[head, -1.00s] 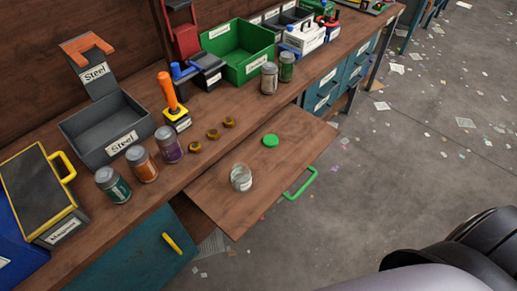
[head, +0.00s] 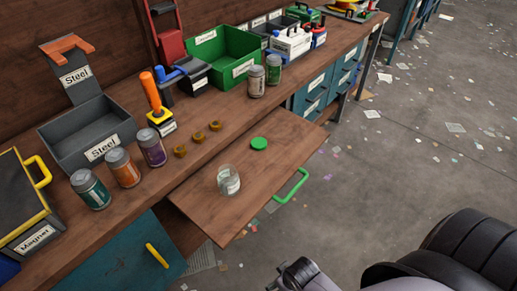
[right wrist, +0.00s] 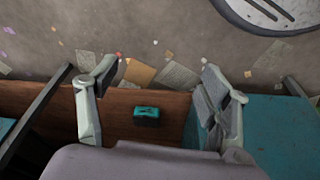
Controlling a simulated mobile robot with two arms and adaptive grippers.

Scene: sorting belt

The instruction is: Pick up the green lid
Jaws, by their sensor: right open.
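The green lid (head: 259,144) is a small flat disc lying on the pulled-out wooden board (head: 210,205), apart from the open glass jar (head: 229,180) nearer the front. I cannot make out the lid in the right wrist view. My right gripper (right wrist: 155,78) is open, its two fingers spread wide with nothing between the tips. A grey and black part of my arm shows at the bottom of the head view, well short of the lid. My left gripper is not in view.
The board has a green handle (head: 291,188). Several labelled jars, brass nuts (head: 198,137), a steel bin (head: 80,135) and a green bin (head: 222,58) stand on the bench behind. In the right wrist view, a small teal object (right wrist: 147,116) sits on a brown surface. Papers litter the floor.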

